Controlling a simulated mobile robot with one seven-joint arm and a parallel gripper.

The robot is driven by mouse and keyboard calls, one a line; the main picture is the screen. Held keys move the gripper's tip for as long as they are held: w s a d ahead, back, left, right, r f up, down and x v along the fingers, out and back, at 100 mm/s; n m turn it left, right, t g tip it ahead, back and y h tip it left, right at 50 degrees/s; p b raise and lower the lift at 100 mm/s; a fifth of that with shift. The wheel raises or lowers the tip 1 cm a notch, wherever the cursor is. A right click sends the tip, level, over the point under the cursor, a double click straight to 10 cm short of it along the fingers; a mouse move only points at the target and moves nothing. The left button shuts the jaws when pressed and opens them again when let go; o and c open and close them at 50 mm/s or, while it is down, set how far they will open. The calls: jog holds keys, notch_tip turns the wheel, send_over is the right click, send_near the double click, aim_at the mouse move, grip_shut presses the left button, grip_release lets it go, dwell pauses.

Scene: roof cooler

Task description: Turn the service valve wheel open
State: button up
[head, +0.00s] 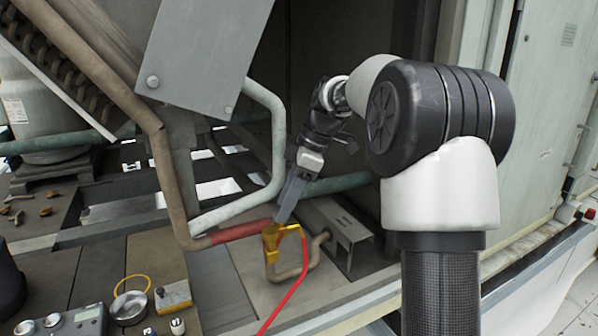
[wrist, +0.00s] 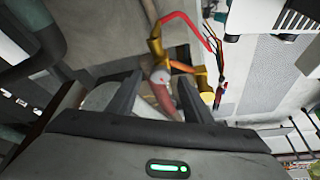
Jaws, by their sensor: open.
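The brass-yellow service valve (head: 270,242) sits at the end of a red-banded copper pipe (head: 240,231) in the head view, low in the cabinet. Its yellow body (wrist: 155,46) also shows in the wrist view, beyond the fingertips. I cannot clearly tell the wheel apart from the other yellow parts. My gripper (head: 281,217) points down at the valve from above. In the wrist view my gripper (wrist: 160,82) has its fingers spread, with a pale and red pipe end showing between them. Nothing looks clamped, and I cannot tell whether a finger touches the valve.
A red hose (head: 287,302) runs from the valve toward the front. A metal channel (head: 338,233) lies just right of it. A grey panel (head: 203,50) and bent pale pipe (head: 277,135) stand left. A meter (head: 78,321) and yellow block (head: 173,297) lie front left.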

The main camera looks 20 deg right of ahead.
jog(key=p+v, duration=0.2)
jog(key=v, duration=1.4)
jog(key=shift+d+p, duration=0.2)
jog(key=shift+p, duration=0.2)
jog(key=shift+r, duration=0.1)
